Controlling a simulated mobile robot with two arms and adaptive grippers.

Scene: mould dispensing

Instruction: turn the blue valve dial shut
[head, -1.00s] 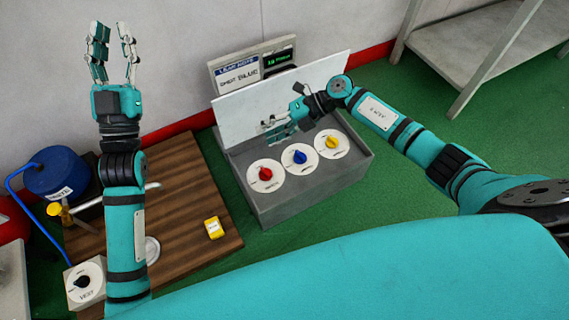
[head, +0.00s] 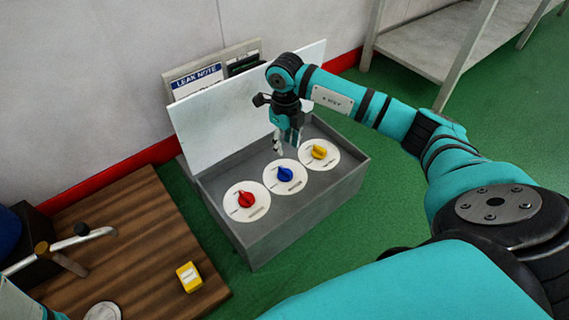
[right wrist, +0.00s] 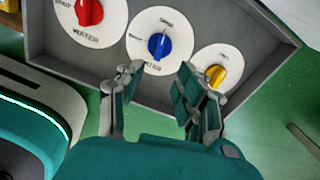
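The blue valve dial (head: 285,174) is a blue knob on a white disc, in the middle of three on the grey valve box. In the right wrist view the blue knob (right wrist: 157,45) shows just beyond my fingertips, its pointer roughly upright in the picture. My right gripper (head: 287,148) points down above the box, just behind the blue dial in the head view. My left gripper is out of view; only a bit of the left arm shows at lower left.
A red dial (head: 245,199) and a yellow dial (head: 319,152) flank the blue one. The white lid (head: 245,110) stands open behind the box, before a leak note (head: 197,80). A wooden board (head: 130,240) with a yellow block (head: 189,277) lies left. A grey shelf (head: 430,60) stands right.

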